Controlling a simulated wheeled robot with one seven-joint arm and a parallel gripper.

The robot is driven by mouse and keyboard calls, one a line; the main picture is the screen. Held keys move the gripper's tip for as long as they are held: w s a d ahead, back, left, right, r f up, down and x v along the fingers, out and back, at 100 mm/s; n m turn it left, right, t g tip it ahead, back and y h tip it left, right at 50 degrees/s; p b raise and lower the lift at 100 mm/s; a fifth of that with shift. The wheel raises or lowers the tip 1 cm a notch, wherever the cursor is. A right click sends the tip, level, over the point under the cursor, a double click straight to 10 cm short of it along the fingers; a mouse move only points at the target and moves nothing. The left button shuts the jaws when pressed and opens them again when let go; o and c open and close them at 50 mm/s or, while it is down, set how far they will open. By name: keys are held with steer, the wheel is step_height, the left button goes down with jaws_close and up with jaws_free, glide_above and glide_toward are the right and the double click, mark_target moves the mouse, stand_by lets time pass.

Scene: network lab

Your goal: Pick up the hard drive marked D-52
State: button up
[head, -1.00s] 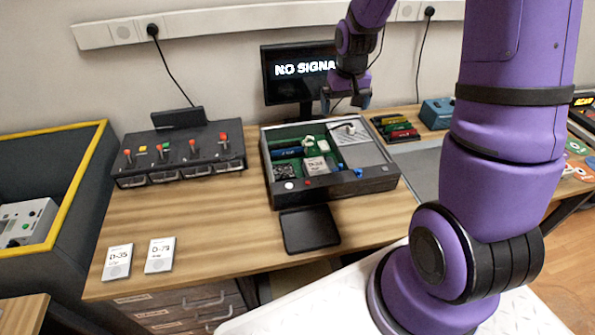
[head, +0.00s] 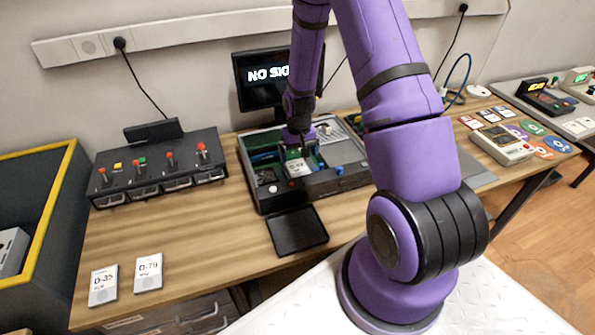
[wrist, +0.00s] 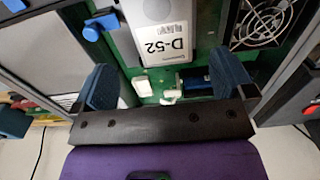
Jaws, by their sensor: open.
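The hard drive marked D-52 (wrist: 160,35) is white with a black-printed label. It lies inside the open computer case (head: 345,183), on the green board; in the head view the drive (head: 297,167) shows just below my gripper. My gripper (head: 303,146) is open and reaches down into the case. In the wrist view my two blue fingertips (wrist: 168,85) are spread wide, with nothing held between them. The drive lies ahead of the fingers, its label end close to the gap between them.
A fan (wrist: 262,22) and blue clips (wrist: 91,32) are close by in the case. Drives D-35 (head: 103,286) and D-79 (head: 148,272) lie at the table's front left. A black tray (head: 297,231) lies before the case. A switch box (head: 160,168) stands left.

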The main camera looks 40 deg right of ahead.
mark_target(298, 168)
steer(key=shift+a+f, duration=0.2)
steer(key=shift+f, duration=2.6)
steer(key=c, duration=1)
